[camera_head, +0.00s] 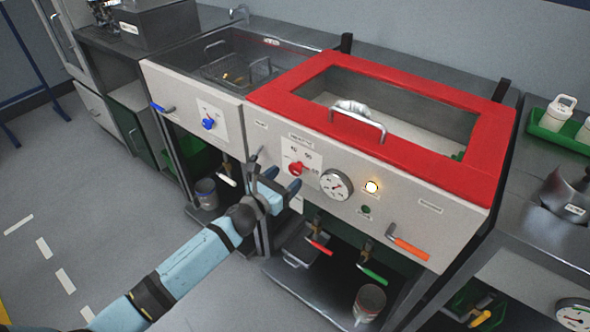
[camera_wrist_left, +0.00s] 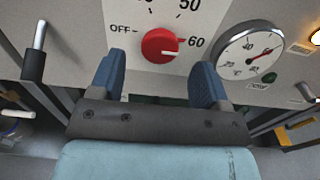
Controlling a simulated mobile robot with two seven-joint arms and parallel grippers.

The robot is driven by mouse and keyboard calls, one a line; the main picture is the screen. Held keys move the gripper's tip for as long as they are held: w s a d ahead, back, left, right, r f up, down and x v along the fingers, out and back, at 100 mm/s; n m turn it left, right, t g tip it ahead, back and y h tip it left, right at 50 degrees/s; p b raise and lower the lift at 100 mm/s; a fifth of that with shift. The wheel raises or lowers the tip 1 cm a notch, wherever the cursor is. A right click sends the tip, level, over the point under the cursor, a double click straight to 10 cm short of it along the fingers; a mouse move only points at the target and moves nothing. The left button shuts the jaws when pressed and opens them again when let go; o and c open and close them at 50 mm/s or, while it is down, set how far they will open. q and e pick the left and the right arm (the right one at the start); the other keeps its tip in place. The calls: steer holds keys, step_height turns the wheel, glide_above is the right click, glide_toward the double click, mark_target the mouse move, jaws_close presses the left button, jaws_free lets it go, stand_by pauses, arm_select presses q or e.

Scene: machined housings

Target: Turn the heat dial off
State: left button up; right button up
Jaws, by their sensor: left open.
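The heat dial (camera_head: 297,168) is a round red knob on the light front panel of the red-lidded unit. It also shows in the left wrist view (camera_wrist_left: 160,45), with OFF printed to its left and 50 and 60 above and to its right. The knob's white mark points right, on the 60 side. My left gripper (camera_head: 273,174) is open and empty in front of the panel. In the left wrist view its two blue fingers (camera_wrist_left: 157,78) stand apart just below the knob, one towards each side, not closed on it. My right gripper is not in view.
A dial gauge (camera_head: 335,185), a lit yellow lamp (camera_head: 372,187) and a green button (camera_head: 365,210) sit right of the knob. A dark-handled lever (camera_wrist_left: 36,52) projects at left. A blue knob (camera_head: 208,124) is on the neighbouring unit. Red (camera_head: 319,247) and green (camera_head: 373,274) valve handles are below.

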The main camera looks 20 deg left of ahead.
mark_target(293, 171)
arm_select(q)
steer(key=x, duration=0.5)
steer(key=shift+s, duration=0.1)
steer(key=c, duration=0.9)
